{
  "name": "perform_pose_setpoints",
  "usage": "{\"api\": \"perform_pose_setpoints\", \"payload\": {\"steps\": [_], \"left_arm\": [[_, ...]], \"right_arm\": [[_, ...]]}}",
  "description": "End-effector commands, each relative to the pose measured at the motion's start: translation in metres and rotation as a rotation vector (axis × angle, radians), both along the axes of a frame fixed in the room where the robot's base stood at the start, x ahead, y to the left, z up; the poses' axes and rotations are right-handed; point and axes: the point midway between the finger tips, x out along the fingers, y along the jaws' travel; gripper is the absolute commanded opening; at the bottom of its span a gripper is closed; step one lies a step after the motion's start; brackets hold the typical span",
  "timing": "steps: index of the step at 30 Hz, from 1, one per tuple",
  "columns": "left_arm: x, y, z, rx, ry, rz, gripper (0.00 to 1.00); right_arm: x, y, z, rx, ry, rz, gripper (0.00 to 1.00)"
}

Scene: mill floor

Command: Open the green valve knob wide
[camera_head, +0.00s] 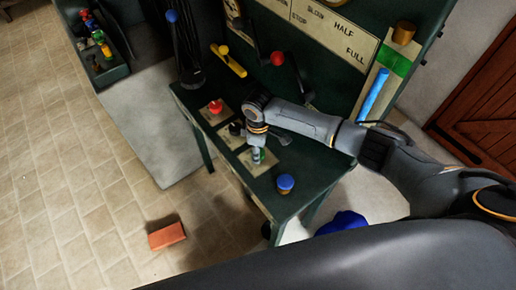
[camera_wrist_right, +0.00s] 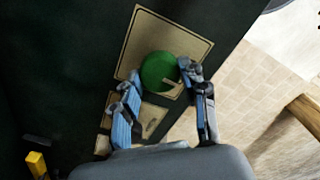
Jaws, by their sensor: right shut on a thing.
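The green valve knob (camera_wrist_right: 158,72) is a round disc with a pale pointer mark, on a beige plate (camera_wrist_right: 142,35) in the right wrist view. My right gripper (camera_wrist_right: 160,74) has a finger on each side of the knob and is shut on it. In the head view my right arm comes in from the right, and the gripper (camera_head: 256,152) points down at the dark green bench top. My left gripper is not in view.
A red knob (camera_head: 215,106) and a dark knob (camera_head: 236,129) stand behind the gripper; a blue knob (camera_head: 285,183) stands in front. A brick (camera_head: 167,236) lies on the tiled floor.

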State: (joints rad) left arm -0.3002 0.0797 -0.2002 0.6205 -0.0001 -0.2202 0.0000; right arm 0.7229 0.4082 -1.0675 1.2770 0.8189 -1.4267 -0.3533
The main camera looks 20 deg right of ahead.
Motion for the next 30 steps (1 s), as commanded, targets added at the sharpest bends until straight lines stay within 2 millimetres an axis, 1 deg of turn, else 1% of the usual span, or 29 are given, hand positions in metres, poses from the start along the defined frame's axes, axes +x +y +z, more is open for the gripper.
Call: {"api": "perform_pose_setpoints", "payload": {"steps": [7, 21, 22, 23, 24, 25, 30], "left_arm": [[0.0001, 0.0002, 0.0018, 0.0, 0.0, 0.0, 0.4], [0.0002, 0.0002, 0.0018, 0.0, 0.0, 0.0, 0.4], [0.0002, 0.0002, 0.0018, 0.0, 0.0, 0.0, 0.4], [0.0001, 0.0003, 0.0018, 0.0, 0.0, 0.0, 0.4], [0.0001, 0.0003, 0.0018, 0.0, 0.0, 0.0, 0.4], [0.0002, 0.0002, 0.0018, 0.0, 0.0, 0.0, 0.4], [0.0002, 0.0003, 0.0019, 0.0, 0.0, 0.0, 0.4]], "right_arm": [[-0.0016, -0.0003, -0.0017, -0.001, 0.004, 0.063, 0.12], [-0.0017, 0.0, -0.0019, -0.001, 0.004, 0.075, 0.12], [-0.0017, 0.0, -0.0019, -0.001, 0.004, 0.075, 0.47], [-0.0018, 0.0001, -0.0019, -0.001, 0.004, 0.075, 0.54], [-0.0017, 0.0001, -0.0018, 0.0, 0.004, 0.075, 0.62], [-0.0015, 0.0001, -0.0017, 0.0, 0.004, 0.075, 0.67], [-0.0008, 0.0001, -0.0009, 0.0, 0.002, 0.074, 0.67]]}}
